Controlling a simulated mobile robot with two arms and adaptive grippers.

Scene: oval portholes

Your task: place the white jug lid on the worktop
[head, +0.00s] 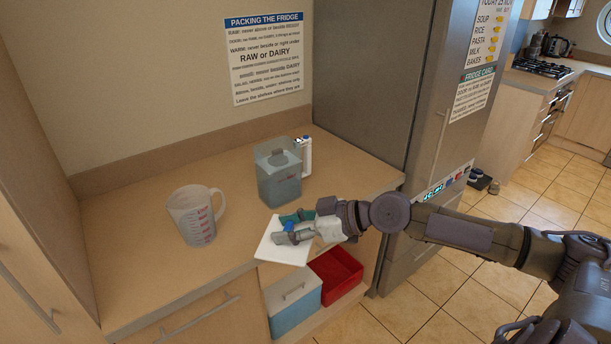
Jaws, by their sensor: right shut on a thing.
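The white jug lid (270,250) appears as a flat, pale, roughly square piece at the front edge of the worktop (130,255). My right gripper (285,232) reaches in from the right and is shut on it from above, covering part of it. The lid overhangs the front edge in the picture; I cannot tell whether it touches the worktop or is held just above it. My left gripper is not in view.
A clear measuring jug (196,217) with red marks stands left on the worktop. Below the front edge are a lidded box (294,310) and red bin (337,274). A fridge (400,110) bounds the right.

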